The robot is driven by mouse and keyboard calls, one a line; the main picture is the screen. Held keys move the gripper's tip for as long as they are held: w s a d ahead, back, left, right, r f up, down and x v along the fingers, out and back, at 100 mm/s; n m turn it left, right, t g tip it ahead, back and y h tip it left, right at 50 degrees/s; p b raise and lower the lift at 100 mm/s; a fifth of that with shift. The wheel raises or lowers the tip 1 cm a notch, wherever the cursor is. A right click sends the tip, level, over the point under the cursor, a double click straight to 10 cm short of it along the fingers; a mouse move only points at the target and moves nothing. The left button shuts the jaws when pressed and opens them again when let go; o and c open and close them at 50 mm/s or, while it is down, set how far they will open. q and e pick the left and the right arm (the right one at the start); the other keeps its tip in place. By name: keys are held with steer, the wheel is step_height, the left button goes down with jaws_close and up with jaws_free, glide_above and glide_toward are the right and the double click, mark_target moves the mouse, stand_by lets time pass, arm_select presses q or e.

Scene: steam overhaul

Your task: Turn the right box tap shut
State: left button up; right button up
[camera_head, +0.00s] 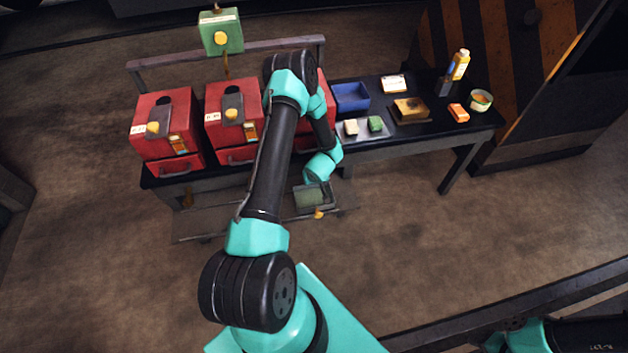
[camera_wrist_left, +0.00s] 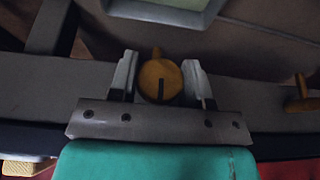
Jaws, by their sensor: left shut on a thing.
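The right red box (camera_head: 328,113) stands on the bench and is mostly hidden behind my left arm in the head view. In the left wrist view, a yellow round tap (camera_wrist_left: 159,80) with a dark slot sits on the grey bench rail (camera_wrist_left: 50,88). My left gripper (camera_wrist_left: 160,72) is shut on this tap, one finger on each side of it. A short yellow stub points from the tap towards the top of that view. In the head view the fingers are hidden by my own wrist. My right gripper is not in view.
Another yellow tap (camera_wrist_left: 301,98) is on the same rail. A tray (camera_head: 308,197) with a greenish inside lies below the bench. Two more red boxes (camera_head: 165,125) stand to the left; a blue bin (camera_head: 350,97) and small items stand right.

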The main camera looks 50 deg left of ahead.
arm_select(q)
steer(key=o, duration=0.9)
steer(key=shift+r, duration=0.1)
steer(key=v, duration=1.7)
steer(key=shift+d, duration=0.15)
steer(key=s+d+f+m+h, duration=0.1)
steer(key=s+d+m+h, duration=0.1)
steer(key=d, duration=0.6)
steer(key=s+d+f+m+g+h, duration=0.1)
steer(key=s+d+m+h, duration=0.2)
steer(key=d, duration=0.4)
steer(key=s+d+f+m+h, duration=0.2)
steer(key=d+m, duration=0.3)
steer(key=d, duration=0.3)
steer(key=shift+s+d+h, duration=0.15)
steer(key=shift+d+h, duration=0.2)
steer(key=shift+h, duration=0.05)
